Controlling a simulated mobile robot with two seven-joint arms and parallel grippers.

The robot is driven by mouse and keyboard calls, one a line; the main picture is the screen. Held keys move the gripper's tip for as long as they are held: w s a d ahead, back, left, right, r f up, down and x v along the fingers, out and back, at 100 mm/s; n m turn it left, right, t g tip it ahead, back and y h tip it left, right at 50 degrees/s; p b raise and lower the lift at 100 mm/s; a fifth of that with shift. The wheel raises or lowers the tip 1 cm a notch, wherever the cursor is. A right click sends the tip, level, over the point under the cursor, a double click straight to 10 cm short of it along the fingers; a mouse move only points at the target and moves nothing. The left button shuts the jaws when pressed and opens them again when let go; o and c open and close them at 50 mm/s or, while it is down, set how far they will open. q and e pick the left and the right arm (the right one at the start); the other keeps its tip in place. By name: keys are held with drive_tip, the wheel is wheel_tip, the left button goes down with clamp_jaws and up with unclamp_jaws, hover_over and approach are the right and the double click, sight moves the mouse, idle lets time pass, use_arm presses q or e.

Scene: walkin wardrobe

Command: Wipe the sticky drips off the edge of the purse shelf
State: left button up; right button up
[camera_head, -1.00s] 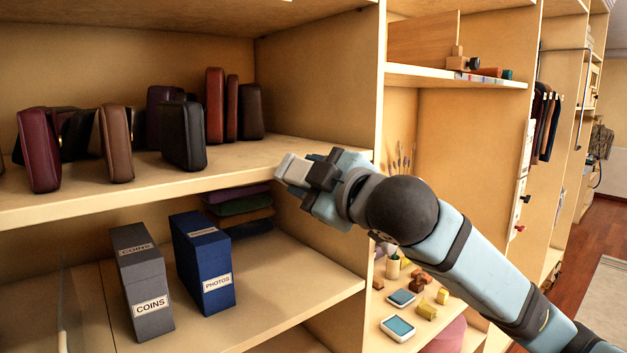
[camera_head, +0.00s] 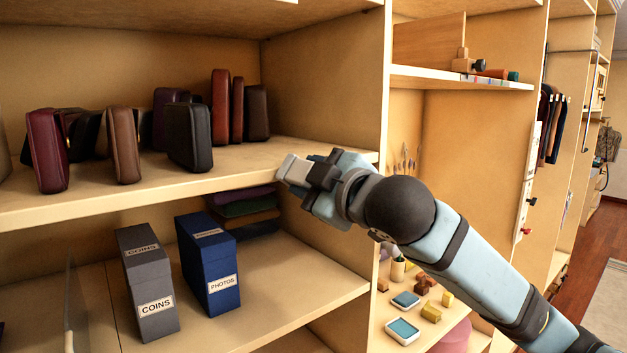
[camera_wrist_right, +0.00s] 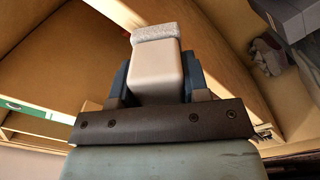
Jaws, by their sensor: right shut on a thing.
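The purse shelf (camera_head: 95,202) runs across the left of the head view, with several purses standing on it, among them a maroon one (camera_head: 47,150), a brown one (camera_head: 123,145) and a black one (camera_head: 189,137). My right gripper (camera_head: 309,174) is at the right end of the shelf's front edge. It is shut on a pale block with a grey, rough-textured end, which shows in the right wrist view (camera_wrist_right: 157,62). The block is close to the edge; I cannot tell whether it touches. I cannot make out any drips on the edge. My left gripper is not in view.
Below stand a grey COINS box (camera_head: 147,283), a blue PHOTOS box (camera_head: 208,265) and folded cloths (camera_head: 243,212). An upright panel (camera_head: 384,75) is just right of my gripper. Small items, including blue-topped trays (camera_head: 402,330), lie on a lower shelf at right.

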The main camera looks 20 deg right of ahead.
drive_tip(key=shift+w+a, duration=0.15)
drive_tip(key=shift+w, duration=0.3)
drive_tip(key=d, duration=0.2)
drive_tip(key=w+d, duration=0.1)
drive_tip(key=shift+w+d, duration=0.2)
drive_tip(key=shift+d, duration=0.15)
drive_tip(key=shift+a, duration=0.1)
drive_tip(key=shift+s+a, duration=0.35)
drive_tip(key=shift+a, duration=0.55)
drive_tip(key=shift+s+a, duration=0.35)
drive_tip(key=shift+a, duration=0.55)
